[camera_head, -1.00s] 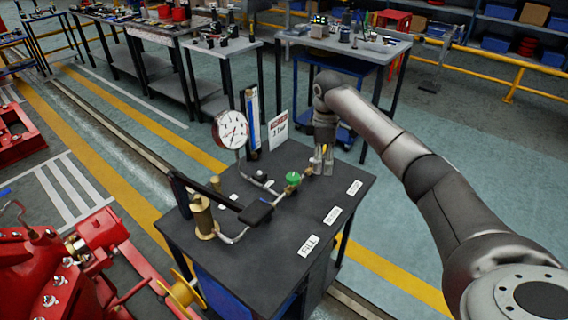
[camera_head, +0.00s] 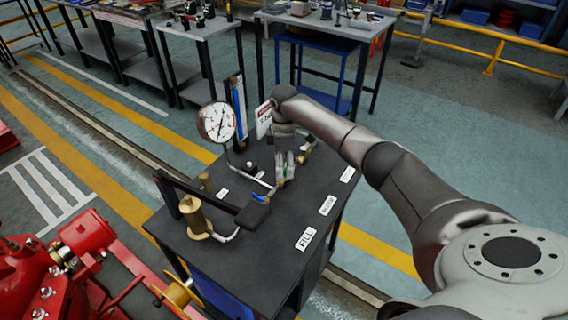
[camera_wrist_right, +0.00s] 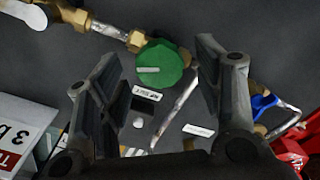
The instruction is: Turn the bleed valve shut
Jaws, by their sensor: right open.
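A round green valve knob (camera_wrist_right: 162,67) with a pale mark on top shows in the right wrist view, fitted to a brass pipe. My right gripper (camera_head: 285,176) is over the bench and hides this knob in the head view. In the wrist view the right gripper's (camera_wrist_right: 165,85) fingers are spread, one on each side of the knob, with a gap to each. I cannot tell how far above it they are. A small blue valve handle (camera_wrist_right: 262,102) is right of the right finger; it also shows in the head view (camera_head: 260,197). My left gripper is out of view.
The black-topped bench (camera_head: 265,250) carries a pressure gauge (camera_head: 217,122), a brass hand pump (camera_head: 196,217) with a black lever, a white sign (camera_head: 264,120) and label plates, one reading FILL (camera_head: 305,239). Red machinery (camera_head: 90,235) stands at the left.

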